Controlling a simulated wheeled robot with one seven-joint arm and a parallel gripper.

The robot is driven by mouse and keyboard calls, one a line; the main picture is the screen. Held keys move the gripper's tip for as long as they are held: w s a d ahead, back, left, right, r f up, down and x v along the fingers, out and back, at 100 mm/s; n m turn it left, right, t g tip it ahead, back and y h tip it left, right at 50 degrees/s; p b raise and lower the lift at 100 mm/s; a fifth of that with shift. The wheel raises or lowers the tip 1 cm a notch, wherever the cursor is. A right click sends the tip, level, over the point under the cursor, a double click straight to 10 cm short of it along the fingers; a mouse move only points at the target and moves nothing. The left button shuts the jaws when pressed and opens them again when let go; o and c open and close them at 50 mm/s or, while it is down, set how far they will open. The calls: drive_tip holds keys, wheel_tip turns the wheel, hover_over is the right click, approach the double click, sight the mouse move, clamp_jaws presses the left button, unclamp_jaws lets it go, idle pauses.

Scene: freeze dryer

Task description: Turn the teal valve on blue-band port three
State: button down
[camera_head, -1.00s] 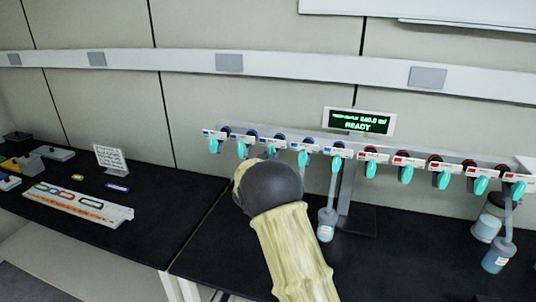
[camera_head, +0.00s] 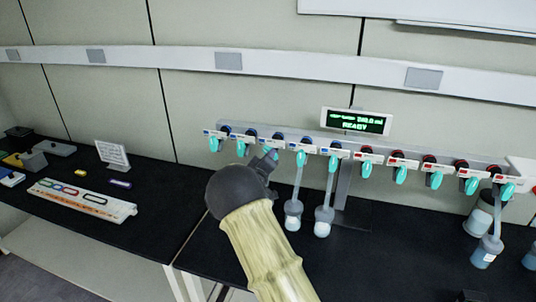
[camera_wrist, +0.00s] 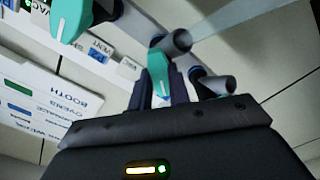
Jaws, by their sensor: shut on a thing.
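A white manifold rail (camera_head: 352,146) carries a row of teal valves, with blue-marked ports on the left and red-marked ports on the right. My gripper (camera_head: 264,163) is at the third blue-marked port from the left, and it largely hides that valve in the head view. In the wrist view, a teal valve (camera_wrist: 157,64) sits between the two dark fingers of my gripper (camera_wrist: 161,88), which are shut on it. Another teal valve (camera_wrist: 70,18) is at the upper left of that view, apart from the fingers. Labels reading VAC and VENT show near the valves.
Two flasks (camera_head: 293,215) (camera_head: 323,222) hang under the blue-marked ports just right of my gripper. A display (camera_head: 355,121) reading READY stands above the rail. More vessels (camera_head: 487,252) are at the far right. A white rack (camera_head: 82,200) lies on the left bench.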

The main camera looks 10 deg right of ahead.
drive_tip(key=shift+n+p, duration=0.3)
drive_tip(key=shift+n, duration=0.6)
drive_tip(key=c, duration=1.3)
unclamp_jaws()
drive_tip(key=shift+a, duration=0.1)
drive_tip(key=shift+s+a+f+b, duration=0.1)
drive_tip(key=shift+s+a+b, duration=0.2)
drive_tip(key=shift+s, duration=0.15)
drive_tip(key=b+v, duration=0.4)
drive_tip(key=v, duration=1.2)
drive_tip(key=shift+s+b, duration=0.15)
drive_tip(key=shift+b, duration=0.25)
